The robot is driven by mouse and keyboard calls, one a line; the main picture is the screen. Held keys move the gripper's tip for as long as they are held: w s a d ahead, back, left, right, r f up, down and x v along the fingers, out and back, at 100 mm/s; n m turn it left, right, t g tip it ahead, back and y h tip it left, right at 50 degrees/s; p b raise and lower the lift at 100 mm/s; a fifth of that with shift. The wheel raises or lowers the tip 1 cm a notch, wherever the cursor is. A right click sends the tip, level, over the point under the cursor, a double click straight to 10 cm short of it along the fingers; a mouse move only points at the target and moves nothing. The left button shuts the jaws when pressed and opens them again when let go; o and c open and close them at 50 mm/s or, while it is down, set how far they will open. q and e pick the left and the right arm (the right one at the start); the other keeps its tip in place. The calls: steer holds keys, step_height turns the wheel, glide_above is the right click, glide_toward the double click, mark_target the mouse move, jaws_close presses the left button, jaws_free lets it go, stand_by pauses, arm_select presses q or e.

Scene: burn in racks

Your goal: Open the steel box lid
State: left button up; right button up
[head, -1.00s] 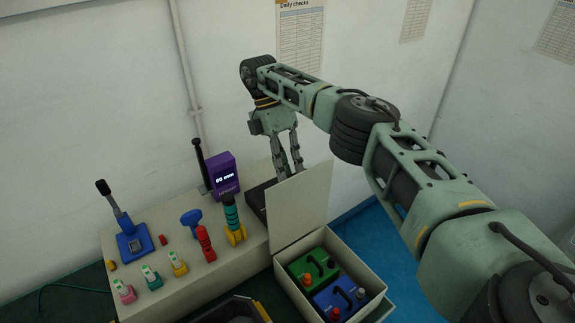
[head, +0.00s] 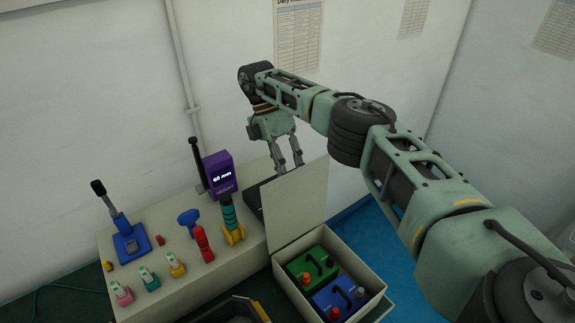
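The steel box (head: 352,250) is a beige box at the right end of the bench. Its lid (head: 296,206) stands up, swung open on the box's left and back side. Inside are a green block (head: 308,266) and a blue block (head: 338,297), each with a dark handle and knobs. My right gripper (head: 289,168) hangs pointing down just behind the lid's upper edge. Its two fingers look apart, with nothing seen between them; the tips are close to the lid edge, and I cannot tell whether they touch it. My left gripper is not in view.
The bench (head: 190,281) left of the box holds a purple display (head: 219,175), a blue lever press (head: 130,240), a red tool (head: 203,243), a green and yellow tool (head: 232,220) and several small colored clips. A dark bin (head: 236,310) is at the front.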

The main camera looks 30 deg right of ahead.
step_height(320, 180, up, 10)
stand_by(0.7)
steer(key=shift+c, duration=0.5)
